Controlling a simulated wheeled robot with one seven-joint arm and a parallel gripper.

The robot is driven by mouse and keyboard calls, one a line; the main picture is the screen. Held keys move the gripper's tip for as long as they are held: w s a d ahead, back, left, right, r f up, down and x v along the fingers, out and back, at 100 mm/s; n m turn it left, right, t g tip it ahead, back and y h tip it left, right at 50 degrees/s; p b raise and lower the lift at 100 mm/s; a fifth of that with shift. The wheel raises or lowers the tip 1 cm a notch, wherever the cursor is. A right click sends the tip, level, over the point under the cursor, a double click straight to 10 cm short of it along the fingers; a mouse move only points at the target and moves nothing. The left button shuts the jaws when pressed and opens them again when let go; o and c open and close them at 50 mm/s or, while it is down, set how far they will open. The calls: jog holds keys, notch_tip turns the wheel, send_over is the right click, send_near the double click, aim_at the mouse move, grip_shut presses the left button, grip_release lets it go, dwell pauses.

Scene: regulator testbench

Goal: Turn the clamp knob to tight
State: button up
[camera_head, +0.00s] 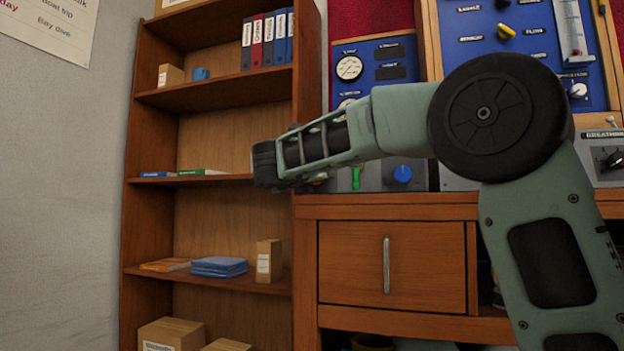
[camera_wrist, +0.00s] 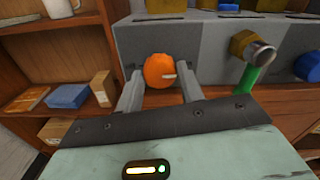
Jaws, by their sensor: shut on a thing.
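An orange round knob (camera_wrist: 158,70) with a pale pointer mark toward the right shows in the wrist view, on the front of a grey box (camera_wrist: 185,42). I take it to be the clamp knob, but no label on it can be read. My gripper (camera_wrist: 160,77) has one grey finger on each side of the knob and is shut on it.
Right of the knob are a brass fitting (camera_wrist: 250,46) with a green handle (camera_wrist: 248,78) and a blue knob (camera_head: 402,173). A wooden shelf unit (camera_head: 306,110) stands close on the left. A drawer (camera_head: 355,265) is below the bench top. A gauge (camera_head: 349,67) is on the blue panel.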

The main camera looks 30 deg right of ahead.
jog(key=shift+f, duration=0.1)
jog(key=o, duration=1)
jog(key=p+v, duration=0.5)
jog(key=v, duration=1.2)
jog(key=shift+s+a, duration=0.15)
